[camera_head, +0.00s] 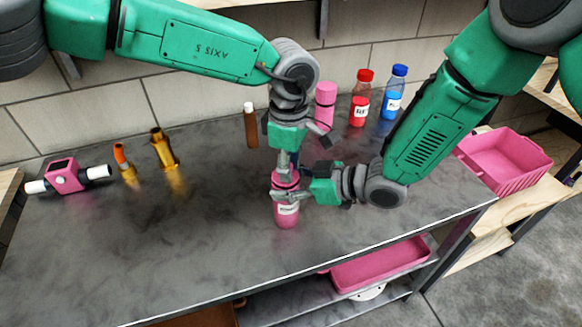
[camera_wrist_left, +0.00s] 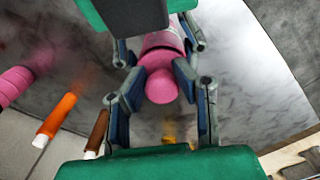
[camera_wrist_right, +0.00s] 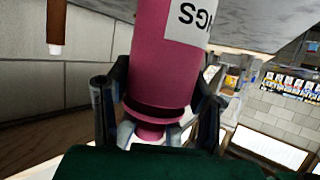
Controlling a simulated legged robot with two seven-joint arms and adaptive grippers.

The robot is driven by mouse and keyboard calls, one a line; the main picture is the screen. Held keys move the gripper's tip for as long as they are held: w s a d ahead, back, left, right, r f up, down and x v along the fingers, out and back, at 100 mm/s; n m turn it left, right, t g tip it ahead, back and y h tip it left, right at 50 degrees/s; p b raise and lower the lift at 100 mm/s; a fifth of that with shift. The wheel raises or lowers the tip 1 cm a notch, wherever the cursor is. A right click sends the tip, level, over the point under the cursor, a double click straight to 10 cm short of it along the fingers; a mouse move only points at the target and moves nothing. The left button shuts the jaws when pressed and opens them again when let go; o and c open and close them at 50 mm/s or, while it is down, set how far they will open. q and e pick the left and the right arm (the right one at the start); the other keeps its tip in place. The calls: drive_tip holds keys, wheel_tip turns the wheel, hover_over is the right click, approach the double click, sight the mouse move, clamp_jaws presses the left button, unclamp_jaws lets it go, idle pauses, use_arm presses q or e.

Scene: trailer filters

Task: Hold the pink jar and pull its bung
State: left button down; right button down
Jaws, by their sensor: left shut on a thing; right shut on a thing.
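The pink jar (camera_head: 287,212) with a white label stands upright near the middle of the grey table. In the right wrist view its body (camera_wrist_right: 165,60) appears upside down. My right gripper (camera_head: 304,196) comes in from the right and is shut on the jar's upper part. My left gripper (camera_head: 285,172) points down from above and is shut on the pink bung. In the left wrist view the round bung (camera_wrist_left: 161,87) sits between the fingers, with the jar body behind it. The bung is mostly hidden in the head view. I cannot tell whether any gap separates bung and jar.
Behind stand a brown tube (camera_head: 250,126), a pink bottle (camera_head: 325,103), a red bottle (camera_head: 361,97) and a blue bottle (camera_head: 394,93). Brass pieces (camera_head: 163,150) and a pink block (camera_head: 65,175) lie left. A pink bin (camera_head: 518,177) is right. The front table is clear.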

use_arm(q)
drive_tip(key=shift+r, duration=0.3)
use_arm(e)
drive_tip(key=shift+a+f, duration=0.1)
use_arm(q)
drive_tip(key=shift+r, duration=0.45)
drive_tip(key=shift+r, duration=2)
use_arm(e)
drive_tip(key=c, duration=0.6)
unclamp_jaws()
drive_tip(key=shift+w, duration=0.1)
drive_tip(key=shift+c, duration=0.2)
